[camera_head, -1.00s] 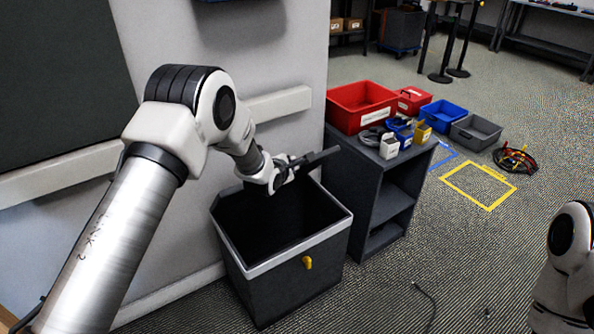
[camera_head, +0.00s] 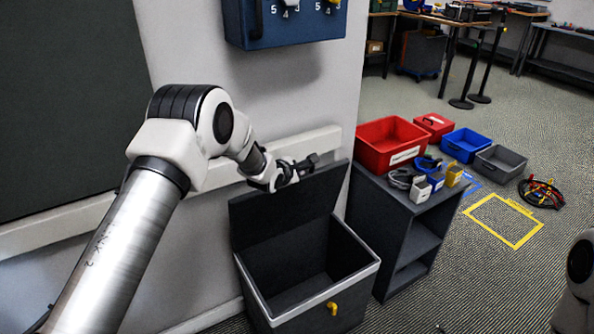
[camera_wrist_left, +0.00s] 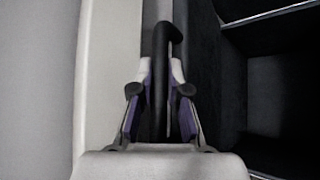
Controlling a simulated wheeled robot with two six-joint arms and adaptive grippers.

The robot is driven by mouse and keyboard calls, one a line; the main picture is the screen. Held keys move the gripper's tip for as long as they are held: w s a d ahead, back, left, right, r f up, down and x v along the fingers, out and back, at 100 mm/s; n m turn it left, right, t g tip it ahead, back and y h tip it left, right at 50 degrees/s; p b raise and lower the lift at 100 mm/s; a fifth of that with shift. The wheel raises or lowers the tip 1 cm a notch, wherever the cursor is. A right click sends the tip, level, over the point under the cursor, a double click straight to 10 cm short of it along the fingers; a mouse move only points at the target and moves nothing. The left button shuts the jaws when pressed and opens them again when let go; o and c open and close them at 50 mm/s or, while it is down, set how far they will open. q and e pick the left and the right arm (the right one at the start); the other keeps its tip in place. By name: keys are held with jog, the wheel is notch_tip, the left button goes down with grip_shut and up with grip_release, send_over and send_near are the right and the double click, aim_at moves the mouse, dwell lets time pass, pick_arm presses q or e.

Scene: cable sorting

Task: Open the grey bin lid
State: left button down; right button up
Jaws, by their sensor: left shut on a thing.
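The grey bin (camera_head: 300,322) stands against the wall with a light rim and a yellow latch (camera_head: 332,308) on its front. Its dark lid (camera_head: 275,218) stands raised, nearly upright, at the back of the bin, and the empty-looking inside shows. My left gripper (camera_head: 293,172) is at the lid's top edge. In the left wrist view the fingers (camera_wrist_left: 160,92) are shut on a black handle (camera_wrist_left: 163,45) of the lid. The lid (camera_wrist_left: 204,75) also shows there, beside the fingers. My right gripper is out of view.
A dark shelf unit (camera_head: 440,210) stands right of the bin, with a red bin (camera_head: 385,165) and small boxes on top. A blue panel (camera_head: 285,30) hangs on the wall above my gripper. A yellow floor outline (camera_head: 480,232) and coiled cables (camera_head: 541,192) lie further right.

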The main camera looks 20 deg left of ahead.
pick_arm(q)
jog(key=c, duration=1.1)
grip_release()
jog(key=shift+d, duration=0.1)
jog(key=shift+c, duration=0.2)
jog(key=v, duration=1.2)
